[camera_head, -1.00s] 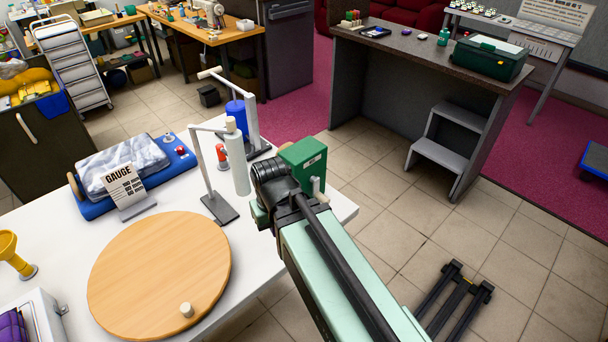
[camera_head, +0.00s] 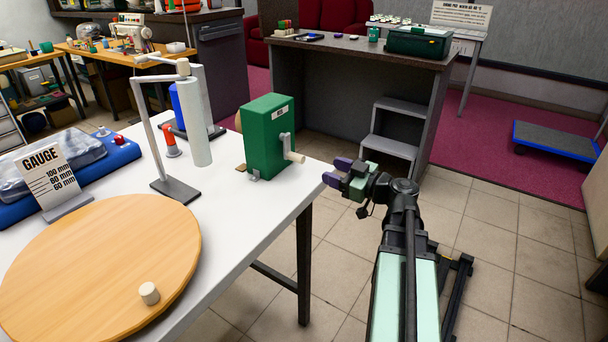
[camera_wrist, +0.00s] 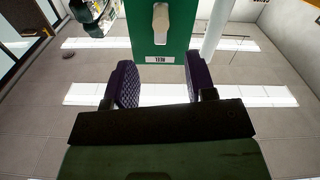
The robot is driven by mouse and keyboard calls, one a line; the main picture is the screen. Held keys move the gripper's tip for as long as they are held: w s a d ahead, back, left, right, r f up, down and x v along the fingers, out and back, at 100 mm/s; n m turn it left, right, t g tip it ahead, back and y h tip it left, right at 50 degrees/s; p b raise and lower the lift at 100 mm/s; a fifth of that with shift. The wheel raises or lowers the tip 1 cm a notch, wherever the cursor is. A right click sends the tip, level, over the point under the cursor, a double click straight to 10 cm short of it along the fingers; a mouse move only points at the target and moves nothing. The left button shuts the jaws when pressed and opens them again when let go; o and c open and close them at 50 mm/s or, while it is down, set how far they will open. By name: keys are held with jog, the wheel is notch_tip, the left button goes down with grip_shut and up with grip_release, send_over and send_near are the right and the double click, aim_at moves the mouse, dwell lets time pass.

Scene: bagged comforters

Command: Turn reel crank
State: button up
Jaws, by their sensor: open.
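The reel is a green box (camera_head: 267,138) at the right end of the white table. Its crank has a grey arm (camera_head: 284,143) and a pale handle (camera_head: 295,157) sticking out to the right. My gripper (camera_head: 337,172) has purple fingers and is open and empty, to the right of the handle and apart from it. In the wrist view, the green box (camera_wrist: 146,48) is at the top centre, with its REEL label and the pale crank handle (camera_wrist: 161,22). The open fingers (camera_wrist: 160,86) stand on either side below it, with nothing between them.
A round wooden board (camera_head: 95,262) with a small peg lies on the white table (camera_head: 235,222). The tiled floor right of the table is largely clear.

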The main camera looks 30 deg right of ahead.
aim_at(306, 162)
jog(key=x, duration=1)
jog(key=shift+w+a+r, duration=0.1)
jog(key=shift+w+a, duration=0.15)
jog(key=shift+w, duration=0.1)
jog(key=c, duration=0.9)
jog(key=shift+s+a+m, duration=0.1)
jog(key=shift+m, duration=0.2)
